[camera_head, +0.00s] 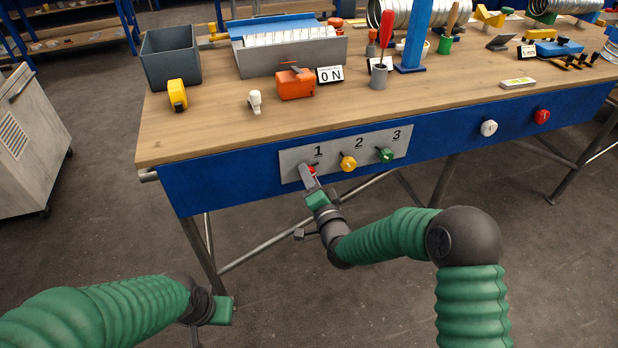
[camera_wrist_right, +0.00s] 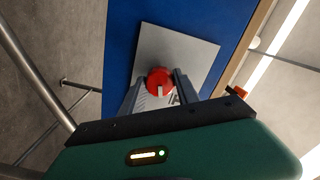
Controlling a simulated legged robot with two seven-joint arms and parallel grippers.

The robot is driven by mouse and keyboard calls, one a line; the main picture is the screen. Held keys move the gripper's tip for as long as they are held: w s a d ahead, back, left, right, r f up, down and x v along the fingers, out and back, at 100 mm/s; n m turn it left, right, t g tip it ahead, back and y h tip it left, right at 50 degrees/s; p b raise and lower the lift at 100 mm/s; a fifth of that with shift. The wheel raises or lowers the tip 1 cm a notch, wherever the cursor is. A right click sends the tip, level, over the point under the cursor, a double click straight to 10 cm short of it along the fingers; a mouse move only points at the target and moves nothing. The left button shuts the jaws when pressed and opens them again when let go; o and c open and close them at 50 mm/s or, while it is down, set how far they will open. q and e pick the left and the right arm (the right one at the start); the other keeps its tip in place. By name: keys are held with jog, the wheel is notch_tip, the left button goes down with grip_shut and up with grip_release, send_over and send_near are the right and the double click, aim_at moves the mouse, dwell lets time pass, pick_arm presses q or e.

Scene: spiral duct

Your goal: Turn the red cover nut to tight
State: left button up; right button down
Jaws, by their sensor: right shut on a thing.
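The red cover nut (camera_head: 311,170) sits under the number 1 on a grey plate (camera_head: 292,165) on the blue front of the bench. My right gripper (camera_head: 308,174) is at the nut and covers part of it in the head view. In the right wrist view the red nut (camera_wrist_right: 159,80) lies between the fingers of the right gripper (camera_wrist_right: 160,88), which are shut on it. A pale mark shows on the nut's face. My left gripper (camera_head: 222,310) is low at the left, apart from the bench; its fingers cannot be made out.
A yellow nut (camera_head: 348,163) under 2 and a green nut (camera_head: 386,155) under 3 share the plate. A white knob (camera_head: 489,128) and a red knob (camera_head: 542,117) are further right. An orange box (camera_head: 296,84) and several other things stand on the bench top (camera_head: 220,125).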

jog(key=shift+d+m, duration=0.15)
jog(key=shift+m, duration=0.85)
jog(key=c, duration=0.9)
grip_release()
jog(key=p+v, duration=0.2)
jog(key=v, duration=1.4)
jog(key=shift+s+d+p, duration=0.15)
jog(key=shift+s+p, duration=0.15)
jog(key=shift+s, duration=0.05)
